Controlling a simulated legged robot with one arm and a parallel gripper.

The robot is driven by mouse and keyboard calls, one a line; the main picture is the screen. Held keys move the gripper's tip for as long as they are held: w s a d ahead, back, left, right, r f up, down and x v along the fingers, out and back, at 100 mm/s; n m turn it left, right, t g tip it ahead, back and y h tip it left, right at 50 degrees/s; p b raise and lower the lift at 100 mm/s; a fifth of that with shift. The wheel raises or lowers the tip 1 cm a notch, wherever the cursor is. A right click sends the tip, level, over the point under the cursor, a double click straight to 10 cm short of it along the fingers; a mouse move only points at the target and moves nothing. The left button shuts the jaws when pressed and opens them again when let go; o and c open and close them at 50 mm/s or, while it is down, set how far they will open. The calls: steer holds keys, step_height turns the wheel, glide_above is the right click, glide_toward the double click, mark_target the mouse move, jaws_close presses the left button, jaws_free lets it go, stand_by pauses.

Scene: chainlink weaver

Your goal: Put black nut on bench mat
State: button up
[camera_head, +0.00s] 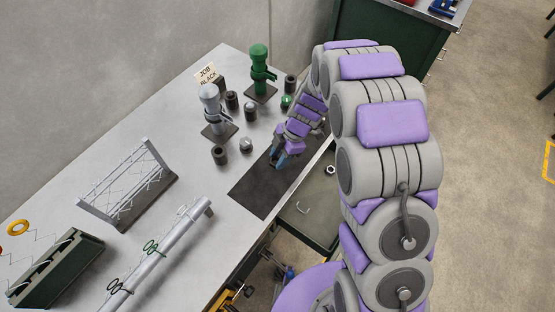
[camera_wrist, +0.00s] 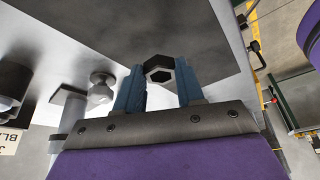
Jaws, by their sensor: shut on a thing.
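The black nut (camera_wrist: 158,64), a dark hexagonal piece, shows between my blue fingertips in the wrist view. My gripper (camera_wrist: 159,78) is shut on it. In the head view my gripper (camera_head: 279,160) points down over the dark bench mat (camera_head: 251,194), near its upper part; the nut is hard to make out there. The mat also fills much of the background in the wrist view (camera_wrist: 185,25). I cannot tell whether the nut touches the mat.
A silver stand (camera_head: 212,106) and a green stand (camera_head: 260,68) stand behind the mat, with dark cylinders (camera_head: 219,155) and a silver piece (camera_head: 246,144) nearby. A "JOB BLACK" card (camera_head: 206,74) stands at the back. A wire rack (camera_head: 127,185) and a long tube (camera_head: 160,254) lie left.

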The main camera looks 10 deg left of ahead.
steer(key=shift+w+d+r, duration=0.15)
steer(key=shift+w+d, duration=0.2)
steer(key=shift+d, duration=0.3)
step_height(320, 180, down, 4)
steer(key=shift+s+a+r+b, duration=0.1)
steer(key=shift+r+b, duration=0.1)
steer(key=shift+b, duration=0.15)
steer(key=shift+a, duration=0.55)
steer(key=shift+c, duration=0.5)
steer(key=o, duration=0.8)
steer(key=shift+a+f, duration=0.1)
steer(key=shift+a, duration=0.05)
steer(key=o, duration=0.4)
steer(key=shift+d, duration=0.5)
steer(key=shift+c, duration=0.2)
steer(key=shift+d, duration=0.15)
steer(key=shift+r, duration=0.55)
steer(key=p+v, duration=0.1)
steer(key=v, duration=1)
steer(key=shift+p, duration=0.3)
